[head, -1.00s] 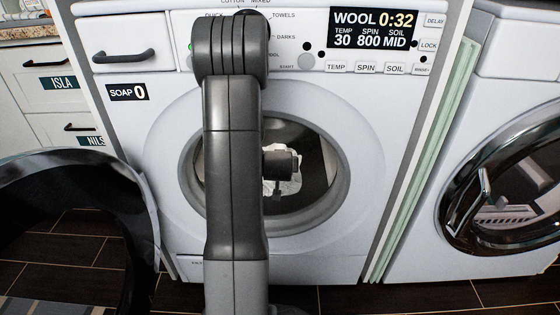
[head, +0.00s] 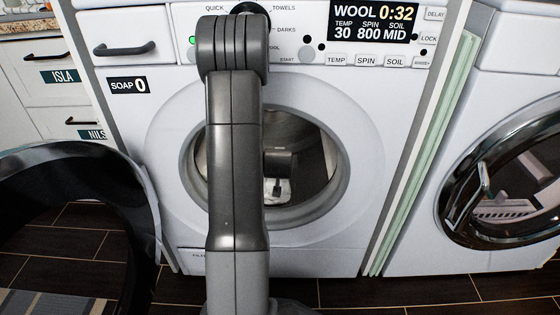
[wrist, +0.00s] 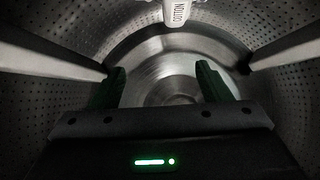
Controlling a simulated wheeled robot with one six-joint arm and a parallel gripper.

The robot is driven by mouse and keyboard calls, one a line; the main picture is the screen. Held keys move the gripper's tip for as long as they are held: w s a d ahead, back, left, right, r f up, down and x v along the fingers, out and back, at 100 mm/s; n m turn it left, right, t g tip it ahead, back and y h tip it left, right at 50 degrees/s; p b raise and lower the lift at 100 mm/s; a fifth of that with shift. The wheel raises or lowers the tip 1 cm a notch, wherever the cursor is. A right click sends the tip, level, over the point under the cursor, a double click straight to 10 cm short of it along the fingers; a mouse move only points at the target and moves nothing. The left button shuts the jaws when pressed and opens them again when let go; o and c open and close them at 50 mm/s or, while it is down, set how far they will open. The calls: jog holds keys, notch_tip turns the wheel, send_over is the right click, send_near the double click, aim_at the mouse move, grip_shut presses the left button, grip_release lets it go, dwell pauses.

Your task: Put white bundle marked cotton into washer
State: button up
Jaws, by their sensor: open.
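The washer (head: 165,140) stands ahead with its round door (head: 80,165) swung open to the left. My gripper (head: 279,163) is inside the drum, partly hidden behind my arm in the head view. In the wrist view my gripper (wrist: 160,82) is open, its green-padded fingers apart with nothing between them. The white bundle (wrist: 180,10) marked cotton shows beyond the fingertips at the top edge, its label upside down and part of it cut off. In the head view the white bundle (head: 277,190) lies low in the drum, below my gripper.
A second machine with a round glass door (head: 515,185) stands at the right. Pale green panels (head: 425,155) stand between the machines. The washer's display (head: 373,22) reads WOOL 0:32. Drawers marked ISLA (head: 61,76) and NILS are at the left.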

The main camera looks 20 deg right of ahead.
jog(key=p+v, duration=0.4)
jog(key=v, duration=0.9)
jog(key=shift+s+r, duration=0.2)
jog(key=shift+s, duration=0.1)
jog(key=shift+a, duration=0.1)
jog(key=r+b+x, duration=0.1)
jog(key=b+x, duration=0.3)
jog(key=x, duration=0.8)
jog(key=shift+w+d+f, duration=0.2)
jog(key=shift+w+f, duration=0.05)
jog(key=shift+w, duration=0.45)
